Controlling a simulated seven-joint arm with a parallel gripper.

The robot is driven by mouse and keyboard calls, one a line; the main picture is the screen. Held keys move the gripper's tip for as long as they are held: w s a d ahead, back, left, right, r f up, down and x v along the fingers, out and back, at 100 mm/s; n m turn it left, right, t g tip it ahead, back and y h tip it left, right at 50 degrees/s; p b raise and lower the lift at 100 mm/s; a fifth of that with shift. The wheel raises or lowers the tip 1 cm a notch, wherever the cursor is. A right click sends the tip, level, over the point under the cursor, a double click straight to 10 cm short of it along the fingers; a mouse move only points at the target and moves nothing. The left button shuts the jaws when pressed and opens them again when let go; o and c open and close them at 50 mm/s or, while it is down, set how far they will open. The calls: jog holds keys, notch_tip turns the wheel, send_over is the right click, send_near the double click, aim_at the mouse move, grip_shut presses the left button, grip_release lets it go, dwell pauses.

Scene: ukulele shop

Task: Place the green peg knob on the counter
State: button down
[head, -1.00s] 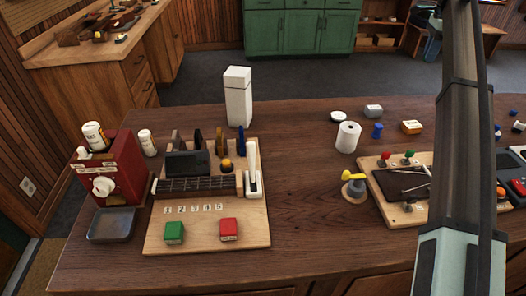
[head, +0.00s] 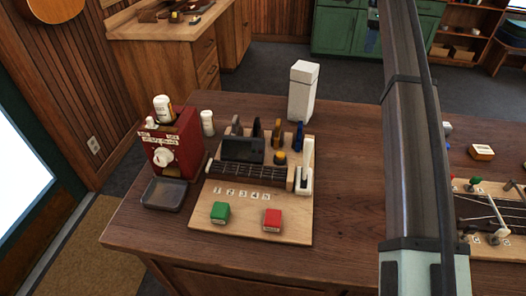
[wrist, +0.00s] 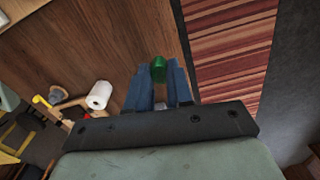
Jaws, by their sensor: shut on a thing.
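In the wrist view, my gripper (wrist: 159,82) is shut on a small green knob (wrist: 158,68), which shows between its blue fingertips. Only part of the knob shows, and its lower part is hidden by the fingers. The brown wooden counter (head: 347,165) fills the middle of the head view. It also shows in the wrist view (wrist: 120,60), beyond and to the left of the fingers. I cannot tell the knob's height above it. My gripper is outside the head view, where only my arm shows.
A wooden board (head: 250,228) with a green and a red block stands beside a red box (head: 172,148). A white tower (head: 302,92) stands behind. Another board (head: 490,248) with pegs is at right. A white roll (wrist: 99,95) shows in the wrist view. Bare counter lies between the boards.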

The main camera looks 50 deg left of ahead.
jog(key=s+a, duration=1)
jog(key=s, duration=0.2)
jog(key=n, duration=0.2)
send_over(264, 107)
jog(key=shift+f, duration=10.5)
jog(key=shift+f, duration=0.15)
jog(key=c, duration=1)
grip_release()
notch_tip(264, 107, up, 12)
jog(key=shift+r, duration=0.2)
